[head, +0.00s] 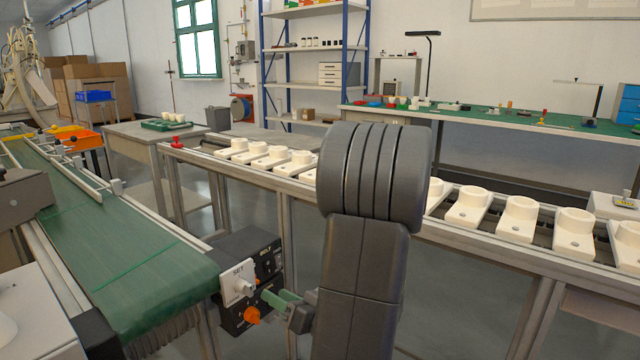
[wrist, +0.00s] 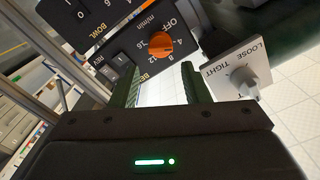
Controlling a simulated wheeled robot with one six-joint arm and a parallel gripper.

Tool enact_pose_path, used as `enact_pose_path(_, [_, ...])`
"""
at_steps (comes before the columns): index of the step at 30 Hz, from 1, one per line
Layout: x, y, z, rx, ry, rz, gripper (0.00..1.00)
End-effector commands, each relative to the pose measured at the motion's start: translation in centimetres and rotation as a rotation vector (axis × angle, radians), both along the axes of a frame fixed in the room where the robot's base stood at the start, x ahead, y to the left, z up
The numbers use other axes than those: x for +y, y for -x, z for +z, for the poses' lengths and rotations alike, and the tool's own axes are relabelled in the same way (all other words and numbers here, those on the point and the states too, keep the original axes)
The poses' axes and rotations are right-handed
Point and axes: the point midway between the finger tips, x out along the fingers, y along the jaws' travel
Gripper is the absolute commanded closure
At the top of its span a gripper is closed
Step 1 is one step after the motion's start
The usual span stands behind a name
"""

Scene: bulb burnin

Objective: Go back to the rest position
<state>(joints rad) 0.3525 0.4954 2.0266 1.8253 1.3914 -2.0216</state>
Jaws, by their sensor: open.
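My gripper (head: 282,298) is low in front of the dark control box (head: 262,258) at the near end of the green conveyor belt. Its green fingers are apart in the wrist view (wrist: 162,82), with only pale floor showing between them. An orange knob (head: 252,315) on the box shows just beyond the fingertips in the wrist view (wrist: 160,44); I cannot tell whether they touch it. My dark arm link hides part of the middle of the head view.
A white plate with a knob (head: 239,284), marked LOOSE and TIGHT, sits close to the fingers. The green belt (head: 120,250) is on the left. A roller line (head: 500,244) with several white sockets crosses behind my arm. Floor shows between them.

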Motion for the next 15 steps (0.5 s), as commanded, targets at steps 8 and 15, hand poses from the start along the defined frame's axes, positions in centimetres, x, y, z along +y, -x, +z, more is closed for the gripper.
enact_pose_path(8, [-3.1,2.3,0.1,0.002,-0.001,-0.004,0.58])
enact_pose_path(15, [-5.2,4.0,0.0,0.003,0.000,-0.003,0.58])
